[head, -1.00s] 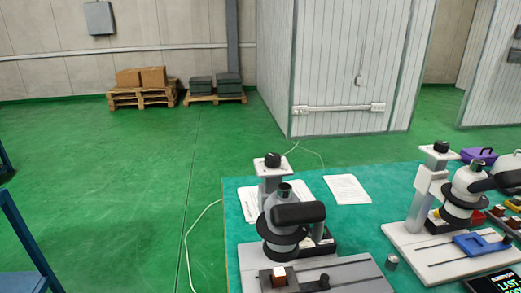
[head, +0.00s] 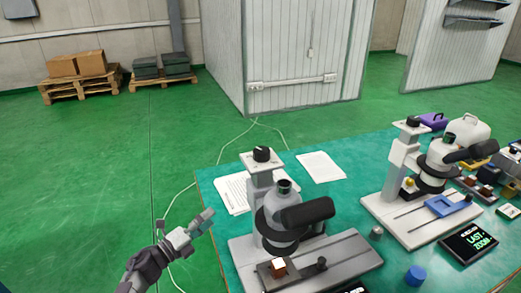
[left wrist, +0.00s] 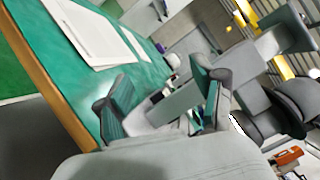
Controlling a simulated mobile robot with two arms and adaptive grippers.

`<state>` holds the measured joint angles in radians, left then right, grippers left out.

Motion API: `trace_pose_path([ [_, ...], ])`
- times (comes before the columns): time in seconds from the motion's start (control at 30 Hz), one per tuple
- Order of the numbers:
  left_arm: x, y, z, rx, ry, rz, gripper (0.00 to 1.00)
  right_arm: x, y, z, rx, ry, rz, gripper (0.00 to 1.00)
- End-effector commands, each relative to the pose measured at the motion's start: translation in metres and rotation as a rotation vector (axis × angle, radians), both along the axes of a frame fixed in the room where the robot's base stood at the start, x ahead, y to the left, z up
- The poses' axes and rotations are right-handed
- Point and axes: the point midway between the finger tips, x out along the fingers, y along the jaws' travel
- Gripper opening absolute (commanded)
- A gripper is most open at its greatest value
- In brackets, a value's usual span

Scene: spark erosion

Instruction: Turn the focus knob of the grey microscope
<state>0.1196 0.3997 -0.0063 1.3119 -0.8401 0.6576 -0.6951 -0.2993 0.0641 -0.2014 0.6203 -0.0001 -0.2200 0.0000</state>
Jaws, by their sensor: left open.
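The grey microscope (head: 283,232) stands on its grey base on the green table, with a dark head. A black knob (head: 262,154) sits upright on top of its column. My left gripper (head: 187,221) is to the left of the microscope, lower in the picture than the knob and apart from it. In the left wrist view its two fingers (left wrist: 166,100) are spread with nothing held between them. The grey microscope's column and dark head (left wrist: 275,105) show tilted at the right of that view. My right gripper is not in view.
A second, white microscope (head: 436,165) stands to the right, with a blue part on its base. A display (head: 468,243) and a blue cylinder (head: 415,276) are at the front right. Papers (head: 321,167) lie behind the grey microscope.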

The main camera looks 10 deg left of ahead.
Motion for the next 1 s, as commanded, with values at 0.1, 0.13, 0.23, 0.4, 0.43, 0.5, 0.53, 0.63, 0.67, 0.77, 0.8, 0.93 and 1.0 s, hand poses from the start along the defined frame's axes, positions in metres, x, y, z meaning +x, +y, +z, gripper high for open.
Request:
trace_pose_path([
  [0.1,0.003,-0.008,0.062,0.164,-0.164,-0.081,0.68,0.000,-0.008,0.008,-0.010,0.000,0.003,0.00],
  [0.13,0.003,-0.011,0.077,0.211,-0.209,-0.102,0.68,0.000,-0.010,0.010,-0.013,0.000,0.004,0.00],
  [0.23,-0.003,-0.021,0.132,0.405,-0.383,-0.184,0.68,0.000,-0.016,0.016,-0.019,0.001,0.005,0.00],
  [0.4,-0.024,-0.037,0.213,0.796,-0.689,-0.320,0.68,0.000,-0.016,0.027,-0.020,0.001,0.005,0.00],
  [0.43,-0.028,-0.038,0.219,0.844,-0.723,-0.336,0.68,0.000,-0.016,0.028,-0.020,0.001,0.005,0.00],
  [0.5,-0.032,-0.040,0.228,0.917,-0.770,-0.358,0.68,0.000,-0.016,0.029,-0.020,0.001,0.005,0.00],
  [0.53,-0.032,-0.042,0.230,0.932,-0.781,-0.363,0.68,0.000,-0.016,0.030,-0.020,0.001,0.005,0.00],
  [0.63,-0.029,-0.049,0.231,0.944,-0.788,-0.368,0.68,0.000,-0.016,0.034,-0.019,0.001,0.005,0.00],
  [0.67,-0.027,-0.052,0.232,0.942,-0.788,-0.367,0.68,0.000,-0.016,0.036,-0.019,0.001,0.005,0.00],
  [0.77,-0.018,-0.066,0.234,0.939,-0.787,-0.367,0.68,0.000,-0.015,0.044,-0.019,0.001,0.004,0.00],
  [0.8,-0.014,-0.074,0.234,0.936,-0.787,-0.367,0.68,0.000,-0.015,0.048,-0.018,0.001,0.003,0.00],
  [0.93,0.002,-0.098,0.235,0.933,-0.786,-0.365,0.68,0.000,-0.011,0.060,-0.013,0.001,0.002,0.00],
  [1.0,0.010,-0.111,0.235,0.934,-0.787,-0.366,0.68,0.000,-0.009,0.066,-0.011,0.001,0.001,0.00],
])
